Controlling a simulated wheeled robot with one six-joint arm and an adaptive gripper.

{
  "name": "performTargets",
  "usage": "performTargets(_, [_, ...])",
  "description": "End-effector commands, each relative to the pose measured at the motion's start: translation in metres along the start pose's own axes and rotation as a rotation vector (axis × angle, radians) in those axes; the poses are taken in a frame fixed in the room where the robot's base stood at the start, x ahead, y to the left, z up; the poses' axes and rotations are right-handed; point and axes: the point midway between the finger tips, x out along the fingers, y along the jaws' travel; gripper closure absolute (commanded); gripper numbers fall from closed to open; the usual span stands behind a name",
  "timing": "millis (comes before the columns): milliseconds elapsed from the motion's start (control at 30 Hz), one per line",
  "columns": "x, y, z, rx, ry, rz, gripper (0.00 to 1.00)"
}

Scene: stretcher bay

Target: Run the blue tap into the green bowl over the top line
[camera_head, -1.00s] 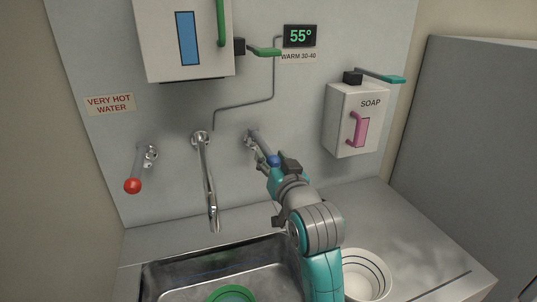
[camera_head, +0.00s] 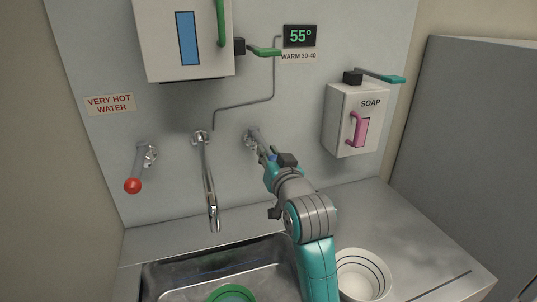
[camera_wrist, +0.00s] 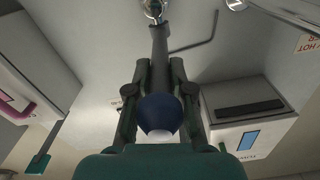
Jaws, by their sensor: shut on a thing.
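The blue tap is a grey lever on the wall fitting (camera_head: 250,140) with a blue ball knob (camera_wrist: 160,113) at its end. My gripper (camera_head: 268,160) is shut on this knob, with a finger on each side of it in the wrist view. In the head view my gripper hides most of the knob. The green bowl (camera_head: 231,292) sits in the sink (camera_head: 165,283), cut off by the picture's lower edge; its lines and water level cannot be read. The curved spout (camera_head: 209,180) hangs over the sink, and I see no clear stream from it.
The red-knobbed tap (camera_head: 133,185) is at the left under a VERY HOT WATER sign (camera_head: 110,104). A soap dispenser (camera_head: 352,130) hangs at the right, and a white box (camera_head: 160,45) above. A white bowl (camera_head: 378,283) with dark lines stands on the counter right of my arm.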

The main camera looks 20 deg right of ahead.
Motion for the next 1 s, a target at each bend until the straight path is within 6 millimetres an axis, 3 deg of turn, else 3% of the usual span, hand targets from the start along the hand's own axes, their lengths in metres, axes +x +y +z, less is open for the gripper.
performTargets(400, [0.002, 0.017, -0.002, 0.000, -0.025, -0.107, 1.00])
performTargets(800, [0.001, 0.018, -0.003, 0.000, -0.028, -0.128, 1.00])
performTargets(833, [0.001, 0.018, -0.003, 0.000, -0.028, -0.128, 0.77])
performTargets(900, [0.001, 0.018, -0.003, 0.000, -0.028, -0.127, 0.59])
performTargets(933, [0.001, 0.018, -0.003, 0.000, -0.027, -0.127, 0.54])
performTargets(1000, [0.001, 0.018, -0.003, 0.000, -0.027, -0.127, 0.54])
